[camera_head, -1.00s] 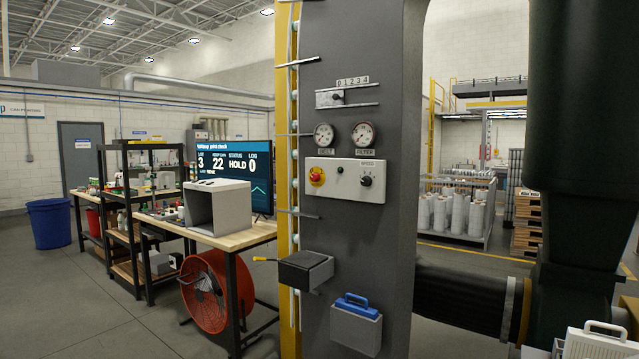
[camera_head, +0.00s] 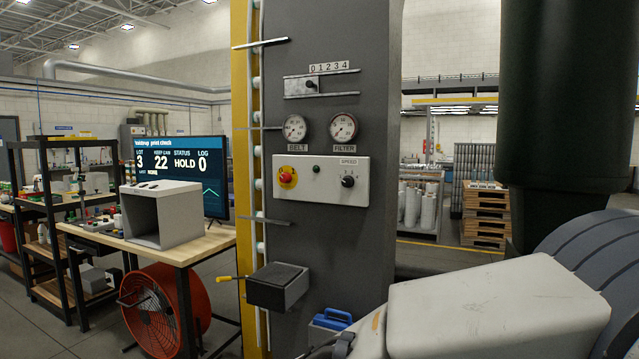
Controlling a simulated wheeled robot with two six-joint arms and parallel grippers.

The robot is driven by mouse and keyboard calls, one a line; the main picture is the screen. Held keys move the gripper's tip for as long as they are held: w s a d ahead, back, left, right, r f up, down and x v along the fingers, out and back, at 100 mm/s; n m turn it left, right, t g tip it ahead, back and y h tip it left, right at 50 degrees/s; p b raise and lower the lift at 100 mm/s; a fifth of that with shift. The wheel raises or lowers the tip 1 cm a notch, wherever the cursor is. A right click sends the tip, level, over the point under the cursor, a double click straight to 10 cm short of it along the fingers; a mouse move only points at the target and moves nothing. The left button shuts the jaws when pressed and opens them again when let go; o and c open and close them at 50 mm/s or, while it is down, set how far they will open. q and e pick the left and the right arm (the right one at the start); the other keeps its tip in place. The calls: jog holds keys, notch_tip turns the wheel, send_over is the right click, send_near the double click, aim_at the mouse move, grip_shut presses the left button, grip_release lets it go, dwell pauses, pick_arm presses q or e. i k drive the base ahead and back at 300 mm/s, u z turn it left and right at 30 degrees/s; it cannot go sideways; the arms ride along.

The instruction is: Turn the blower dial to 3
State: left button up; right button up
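A black SPEED knob (camera_head: 348,181) sits at the right of a pale control box on the dark grey column; its setting is too small to read. Above the gauges, a slotted plate (camera_head: 321,84) with a small dark lever (camera_head: 311,85) sits under a scale marked 0 1 2 3 4. The lever stands left of the plate's middle. No label reading "blower" is legible. My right arm comes in from the lower right, below the control box and apart from it. A dark part at its front end shows at the bottom edge; its fingers cannot be made out. My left gripper is out of view.
The control box (camera_head: 325,192) also has a red button on yellow (camera_head: 287,177). BELT (camera_head: 295,128) and FILTER (camera_head: 343,127) gauges sit above it. A dark box (camera_head: 279,287) with a yellow-ended handle juts out below. Thin rods stick out at the column's left edge.

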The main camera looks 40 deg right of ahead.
aim_at(349, 181)
jog(key=z, duration=0.35)
jog(key=i, duration=0.9)
jog(key=z, duration=0.5)
